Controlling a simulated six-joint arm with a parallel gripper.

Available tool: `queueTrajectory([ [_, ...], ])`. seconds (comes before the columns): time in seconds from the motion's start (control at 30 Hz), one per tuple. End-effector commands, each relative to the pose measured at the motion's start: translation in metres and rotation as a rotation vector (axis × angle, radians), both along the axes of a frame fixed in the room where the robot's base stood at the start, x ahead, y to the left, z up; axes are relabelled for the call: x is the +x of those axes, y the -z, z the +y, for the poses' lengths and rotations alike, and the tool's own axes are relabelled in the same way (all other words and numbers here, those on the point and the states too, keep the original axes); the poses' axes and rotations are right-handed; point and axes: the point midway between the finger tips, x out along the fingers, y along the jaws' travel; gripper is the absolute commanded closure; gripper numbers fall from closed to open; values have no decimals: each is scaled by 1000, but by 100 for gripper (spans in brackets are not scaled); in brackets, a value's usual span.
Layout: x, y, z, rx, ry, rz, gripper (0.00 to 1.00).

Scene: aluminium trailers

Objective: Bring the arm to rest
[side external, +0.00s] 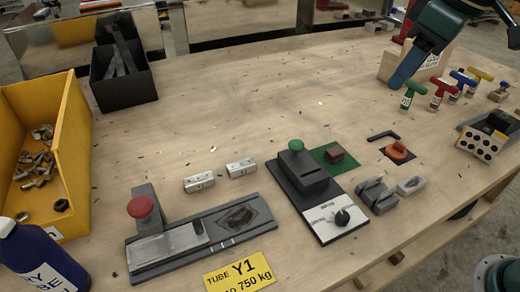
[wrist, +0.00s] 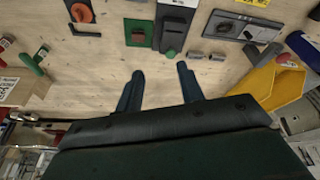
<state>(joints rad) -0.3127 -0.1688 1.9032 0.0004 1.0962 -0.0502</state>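My gripper (side external: 405,72) is at the upper right of the side view, above the back right part of the wooden bench (side external: 235,85). In the wrist view my gripper (wrist: 158,75) shows two blue fingers spread apart, with only bare wood seen between them. It is open and holds nothing. In the side view one finger hides the other, and the fingertips overlap the front of a light wooden block (side external: 440,62). I cannot tell whether they touch it.
Several coloured T-handles (side external: 440,92) stand right of the gripper. A black device with a dial (side external: 318,195), a red-knobbed fixture (side external: 195,240) and two small metal blocks (side external: 241,167) sit nearer the front. A yellow bin (side external: 75,150) and black box (side external: 122,85) stand left. The bench's back middle is clear.

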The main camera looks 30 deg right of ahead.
Motion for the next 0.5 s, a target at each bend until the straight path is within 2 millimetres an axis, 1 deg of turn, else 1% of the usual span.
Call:
queueTrajectory([
  [0.03, -10, 0, -11, 5, 26, -13, 62],
  [0.2, -42, 8, -41, 18, 103, -49, 62],
  [0.37, -73, 20, -65, 30, 177, -86, 62],
  [0.5, -99, 34, -82, 37, 241, -117, 62],
])
